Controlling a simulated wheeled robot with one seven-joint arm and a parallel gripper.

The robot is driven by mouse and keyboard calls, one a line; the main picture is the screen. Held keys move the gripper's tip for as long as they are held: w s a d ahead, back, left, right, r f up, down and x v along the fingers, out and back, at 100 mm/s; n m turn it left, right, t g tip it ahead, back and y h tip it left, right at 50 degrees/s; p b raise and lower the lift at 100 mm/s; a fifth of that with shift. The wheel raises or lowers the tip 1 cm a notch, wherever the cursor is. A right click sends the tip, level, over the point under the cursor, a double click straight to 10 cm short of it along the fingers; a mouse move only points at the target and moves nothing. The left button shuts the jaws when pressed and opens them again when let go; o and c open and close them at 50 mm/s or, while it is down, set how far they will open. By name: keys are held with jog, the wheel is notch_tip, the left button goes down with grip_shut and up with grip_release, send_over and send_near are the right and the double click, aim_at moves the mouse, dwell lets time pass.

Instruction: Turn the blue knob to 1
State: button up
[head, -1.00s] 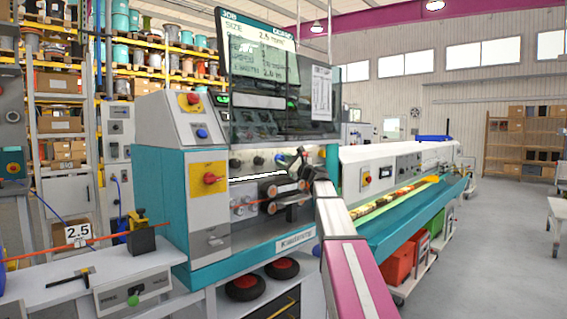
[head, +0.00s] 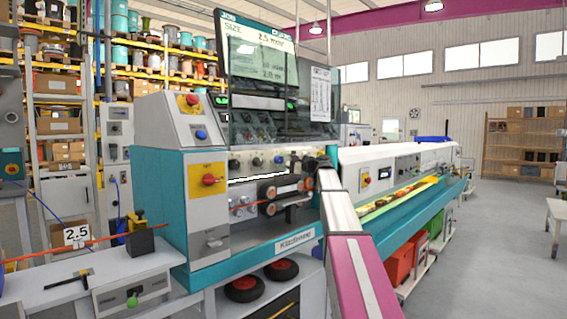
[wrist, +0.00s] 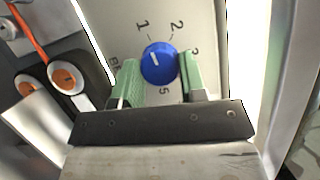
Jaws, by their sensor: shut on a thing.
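The blue knob (wrist: 159,64) shows in the wrist view on a light grey panel (wrist: 200,18).
In the wrist view, orange and white rollers (wrist: 62,79) with an orange cable are at left. In the head view, the teal machine (head: 170,215) has a red switch (head: 209,180), a row of dark knobs and a clear raised cover (head: 285,125).

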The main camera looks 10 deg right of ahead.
jog(key=shift+n, duration=0.4)
jog(key=o, duration=0.9)
jog(key=v, duration=1)
jog(key=shift+s+d+r, duration=0.1)
jog(key=shift+s+d, duration=0.15)
jog(key=shift+d, duration=0.05)
